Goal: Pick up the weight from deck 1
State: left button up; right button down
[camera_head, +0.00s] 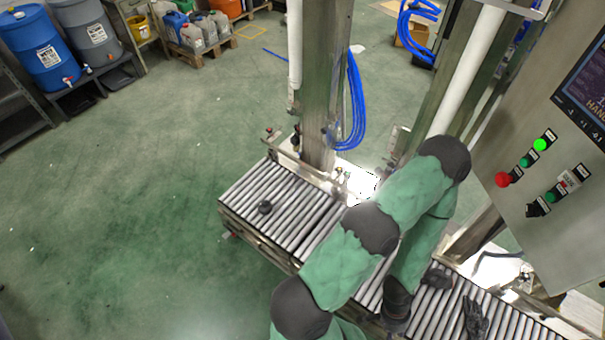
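A small, dark, round object (265,207), which looks like the weight, lies on the left roller deck (292,216). No deck number is readable. One green arm with black joints, which appears to be my right, rises from the bottom middle, bends at the upper right and comes back down over the rollers. Its dark end, my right gripper (396,306), is low over the right part of the rollers, well away from the weight. Its fingers cannot be made out. My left gripper is not in view.
A control panel (548,150) with lit buttons stands at right. A metal column (322,90) with blue hoses (355,110) stands behind the left deck. The green floor (150,210) at left is clear.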

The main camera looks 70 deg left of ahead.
aim_at(265, 207)
jog(key=u, duration=2.85)
jog(key=z, duration=0.2)
jog(key=i+j+z, duration=0.3)
jog(key=j+z, duration=0.3)
jog(key=i+j+z, duration=0.25)
jog(key=j, duration=0.3)
jog(key=i+j, duration=0.15)
jog(key=j, duration=0.5)
jog(key=i+j+z, duration=0.1)
jog(key=j, duration=0.55)
jog(key=i+j, duration=0.1)
jog(key=j, duration=0.55)
jog(key=i+j+z, duration=0.1)
jog(key=j, duration=0.6)
